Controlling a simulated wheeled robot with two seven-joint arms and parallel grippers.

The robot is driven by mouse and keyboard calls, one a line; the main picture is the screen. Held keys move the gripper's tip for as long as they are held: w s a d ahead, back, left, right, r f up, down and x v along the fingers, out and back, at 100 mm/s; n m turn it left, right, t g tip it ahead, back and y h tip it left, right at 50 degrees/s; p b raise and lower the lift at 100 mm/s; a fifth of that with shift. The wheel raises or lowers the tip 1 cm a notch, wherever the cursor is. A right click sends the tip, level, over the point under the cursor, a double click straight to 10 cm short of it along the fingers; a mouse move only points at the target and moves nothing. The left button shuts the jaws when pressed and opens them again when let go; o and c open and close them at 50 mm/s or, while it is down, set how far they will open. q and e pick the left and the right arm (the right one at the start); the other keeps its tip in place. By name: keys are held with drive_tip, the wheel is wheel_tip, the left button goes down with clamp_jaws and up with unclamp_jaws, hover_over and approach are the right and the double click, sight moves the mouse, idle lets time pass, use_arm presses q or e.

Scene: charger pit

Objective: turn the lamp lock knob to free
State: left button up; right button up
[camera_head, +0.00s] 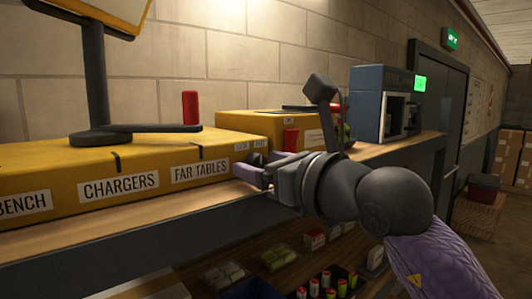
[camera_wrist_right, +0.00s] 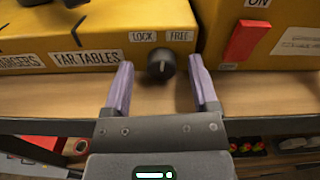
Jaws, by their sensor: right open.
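The lamp lock knob (camera_wrist_right: 161,64) is a small round black knob on the front of the yellow box, just below the LOCK label (camera_wrist_right: 142,37) and the FREE label (camera_wrist_right: 180,36). A pale mark on its face looks near upright; I cannot tell its exact setting. My right gripper (camera_wrist_right: 161,72) is open, with one purple finger on each side of the knob and a visible gap to each. In the head view my right gripper (camera_head: 251,171) is at the box front and largely hides the knob. My left gripper is not in view.
A second yellow box with a red switch (camera_wrist_right: 247,40) stands close to the right. A blue-grey machine (camera_head: 370,105) is farther along the wooden shelf (camera_head: 150,213).

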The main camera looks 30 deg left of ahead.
drive_tip(key=shift+w+a+f, duration=0.15)
drive_tip(key=shift+w, duration=0.05)
drive_tip(key=shift+c, duration=0.5)
drive_tip(key=shift+s, duration=0.15)
drive_tip(key=c, duration=0.5)
clamp_jaws()
drive_tip(key=m+b, duration=0.3)
drive_tip(key=shift+f, duration=0.2)
drive_tip(key=shift+r+m+b, duration=0.2)
drive_tip(key=shift+m+b, duration=0.1)
drive_tip(key=shift+m, duration=0.4)
drive_tip(key=shift+r, duration=0.1)
drive_tip(key=o, duration=0.6)
unclamp_jaws()
